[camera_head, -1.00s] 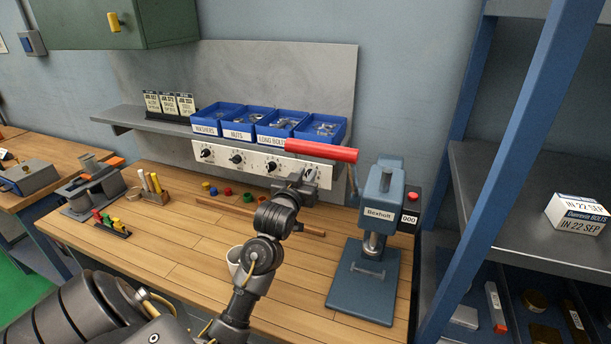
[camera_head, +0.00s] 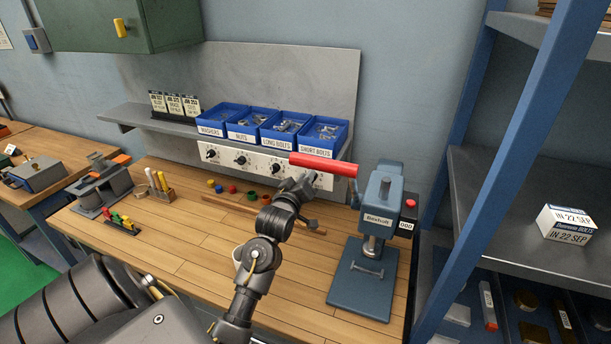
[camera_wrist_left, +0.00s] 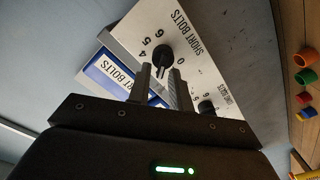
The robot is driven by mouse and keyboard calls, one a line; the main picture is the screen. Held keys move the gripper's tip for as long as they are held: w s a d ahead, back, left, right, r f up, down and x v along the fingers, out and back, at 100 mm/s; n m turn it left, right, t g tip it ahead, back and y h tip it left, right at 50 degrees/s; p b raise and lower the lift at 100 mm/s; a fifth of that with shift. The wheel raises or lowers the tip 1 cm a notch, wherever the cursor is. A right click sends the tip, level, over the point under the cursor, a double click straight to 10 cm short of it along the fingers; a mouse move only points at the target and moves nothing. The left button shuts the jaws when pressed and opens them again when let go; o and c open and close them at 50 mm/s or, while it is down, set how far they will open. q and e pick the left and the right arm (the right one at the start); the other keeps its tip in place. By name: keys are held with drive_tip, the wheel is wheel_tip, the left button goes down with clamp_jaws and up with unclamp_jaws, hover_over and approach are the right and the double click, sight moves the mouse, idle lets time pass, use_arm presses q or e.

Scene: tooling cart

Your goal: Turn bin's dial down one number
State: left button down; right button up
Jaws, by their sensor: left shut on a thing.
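A white dial panel (camera_head: 262,161) with black dials runs below the blue bins. The short bolts bin (camera_head: 322,134) is the rightmost. My left gripper (camera_head: 310,181) is at the panel's right end, in front of the short bolts dial. In the left wrist view that black dial (camera_wrist_left: 162,57) sits between my left fingertips (camera_wrist_left: 161,76), under printed numbers 4, 5, 6 and 0 and the label SHORT BOLTS. The fingers are shut on it. Its pointer is hard to read. The neighbouring long bolts dial (camera_wrist_left: 207,107) is apart from the fingers. My right gripper is out of view.
A red lever handle (camera_head: 323,164) of the blue press (camera_head: 370,245) juts out just above my left gripper. Coloured caps (camera_head: 232,189) and a wooden strip lie on the bench below.

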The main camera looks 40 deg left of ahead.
use_arm(q)
drive_tip(key=shift+f, duration=0.1)
idle(0.5)
drive_tip(key=c, duration=1.3)
unclamp_jaws()
drive_tip(key=b+v, duration=0.3)
drive_tip(key=v, duration=0.8)
drive_tip(key=shift+w, duration=0.1)
